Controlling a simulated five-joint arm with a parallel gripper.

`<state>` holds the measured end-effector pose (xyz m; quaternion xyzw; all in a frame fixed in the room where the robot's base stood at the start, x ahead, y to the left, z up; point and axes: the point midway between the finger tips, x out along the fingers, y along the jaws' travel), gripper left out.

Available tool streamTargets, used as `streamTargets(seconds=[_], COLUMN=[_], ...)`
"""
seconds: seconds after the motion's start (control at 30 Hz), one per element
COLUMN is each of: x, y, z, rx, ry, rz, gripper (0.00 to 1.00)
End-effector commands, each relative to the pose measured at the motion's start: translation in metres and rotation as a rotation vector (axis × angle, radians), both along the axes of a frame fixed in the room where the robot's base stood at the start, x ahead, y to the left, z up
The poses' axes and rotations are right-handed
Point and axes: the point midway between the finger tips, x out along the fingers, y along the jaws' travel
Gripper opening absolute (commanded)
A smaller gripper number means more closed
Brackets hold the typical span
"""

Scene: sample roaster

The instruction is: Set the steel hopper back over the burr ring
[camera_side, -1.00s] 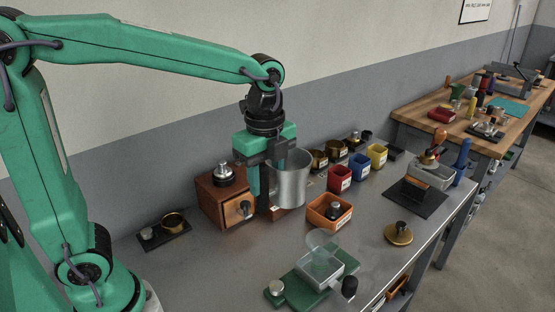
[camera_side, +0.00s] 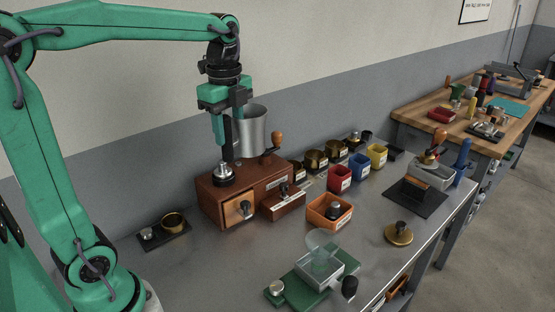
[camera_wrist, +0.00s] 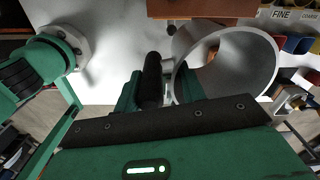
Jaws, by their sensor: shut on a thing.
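My gripper (camera_side: 232,150) is shut on the wall of the steel hopper (camera_side: 252,128), an open silver cylinder held roughly upright. In the wrist view, the hopper (camera_wrist: 258,55) shows its round opening to the right of my gripper's fingers (camera_wrist: 168,72). The hopper appears raised over or behind the wooden grinder box (camera_side: 265,181), which has a crank with a wooden knob (camera_side: 277,139). I cannot make out the burr ring for sure; the gripper and hopper cover part of the box top.
A small wooden drawer (camera_side: 283,202) stands out in front of the box. An orange tray (camera_side: 330,212), red bin (camera_side: 340,178), blue bin (camera_side: 359,166) and yellow bin (camera_side: 377,156) lie to the right. A green scale-like base (camera_side: 300,286) is at front. Bare steel bench lies between.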

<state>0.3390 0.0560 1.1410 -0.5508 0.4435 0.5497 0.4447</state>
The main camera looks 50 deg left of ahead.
Motion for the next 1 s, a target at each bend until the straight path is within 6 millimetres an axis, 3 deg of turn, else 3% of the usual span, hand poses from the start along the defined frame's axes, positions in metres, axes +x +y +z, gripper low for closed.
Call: streamTargets(seconds=[0.2, 0.5, 0.8, 1.0], x=[-0.01, -0.024, -0.024, -0.023], y=[0.047, 0.086, 0.084, 0.084], z=[0.0, 0.0, -0.04, -0.049], rx=[0.0, 0.001, 0.001, 0.001], ry=[-0.002, -0.003, 0.0, -0.003], rz=[0.079, 0.144, 0.139, 0.139], gripper=[0.14, 0.14, 0.14, 0.14])
